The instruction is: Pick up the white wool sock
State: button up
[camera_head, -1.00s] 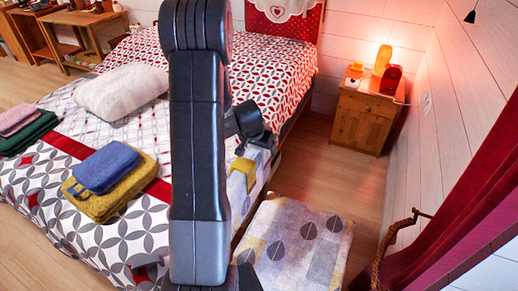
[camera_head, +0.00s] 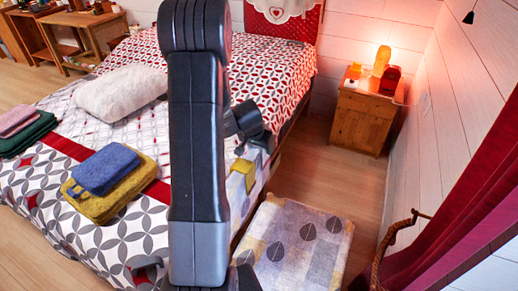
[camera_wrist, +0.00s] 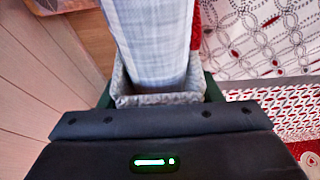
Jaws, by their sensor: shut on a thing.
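In the wrist view my gripper (camera_wrist: 158,76) is shut on a long, pale bluish-white piece of woven-looking fabric, which I take to be the white wool sock (camera_wrist: 150,32). It lies between the two fingers, with grey textured pads at its sides, and runs out past the top of the picture. Its far end is out of view. In the head view my upright arm hides much of the middle.
The bed (camera_head: 115,245) fills the left, with blue (camera_head: 105,168) and yellow (camera_head: 112,200) folded cloths and a white pillow (camera_head: 120,92). A wooden nightstand (camera_head: 361,120) with a lit lamp stands against the wall. Floor between is clear.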

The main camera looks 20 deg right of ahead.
notch_tip(320, 180, up, 17)
jog(key=w+a+f+n+y, duration=0.1)
jog(key=a+f, duration=0.4)
jog(key=a, duration=0.5)
jog(key=w+a+f+n+t+y, duration=0.1)
jog(key=w+a+f+n, duration=0.2)
jog(key=a, duration=0.8)
jog(key=w+a+f+n+y, duration=0.1)
jog(key=w+a+f+n, duration=0.1)
jog(key=a+f+n, duration=0.3)
jog(key=a+f, duration=0.3)
jog(key=a, duration=0.2)
jog(key=shift+w+a+f+n+t, duration=0.35)
jog(key=shift+n+t, duration=0.05)
jog(key=shift+d, duration=0.1)
